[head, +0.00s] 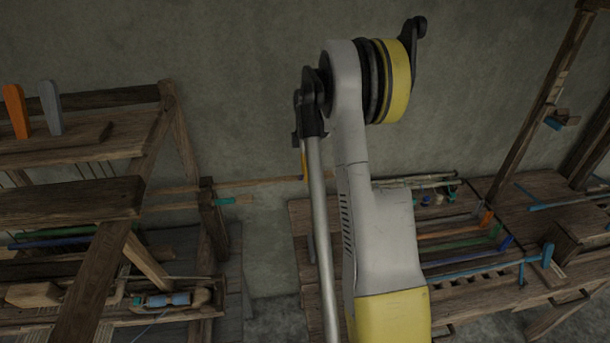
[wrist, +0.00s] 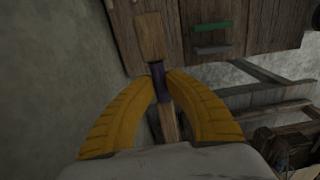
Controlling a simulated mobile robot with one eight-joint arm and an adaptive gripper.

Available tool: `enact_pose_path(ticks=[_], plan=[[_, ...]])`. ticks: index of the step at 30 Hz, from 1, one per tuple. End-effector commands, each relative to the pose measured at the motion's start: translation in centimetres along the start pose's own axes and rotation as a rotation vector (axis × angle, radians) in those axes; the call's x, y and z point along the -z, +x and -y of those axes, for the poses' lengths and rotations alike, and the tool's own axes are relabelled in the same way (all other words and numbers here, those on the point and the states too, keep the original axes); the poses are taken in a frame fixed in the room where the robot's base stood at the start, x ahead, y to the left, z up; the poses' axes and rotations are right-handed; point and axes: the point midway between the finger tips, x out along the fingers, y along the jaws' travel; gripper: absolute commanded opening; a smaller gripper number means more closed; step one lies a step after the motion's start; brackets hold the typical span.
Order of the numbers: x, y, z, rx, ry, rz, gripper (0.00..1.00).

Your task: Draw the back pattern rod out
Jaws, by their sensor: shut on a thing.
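The back pattern rod (head: 262,182) is a thin pale wooden rod. In the head view it reaches from the loom frame (head: 176,135) at the left across the gap towards my arm. In the wrist view the rod (wrist: 168,122) has a dark purple band and a wooden block-shaped end (wrist: 150,38). My gripper (wrist: 161,78) has its yellow fingers closed on the rod at the purple band. In the head view my arm hides most of the gripper. A second rod with a green end (head: 225,201) sticks out of the loom just below.
A wooden bench (head: 300,215) with several coloured rods and tools stands right of the loom, partly behind my arm. The wrist view shows a wooden surface with a green bar (wrist: 212,27) and a grey bar (wrist: 212,49). A plain wall lies behind.

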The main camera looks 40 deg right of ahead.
Motion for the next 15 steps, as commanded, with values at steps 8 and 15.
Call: enact_pose_path(ticks=[8,15], plan=[[-0.29,0.05,0.04,0.001,0.003,0.005,0.39],[-0.2,-0.33,0.01,0.0,0.003,0.004,0.39]])
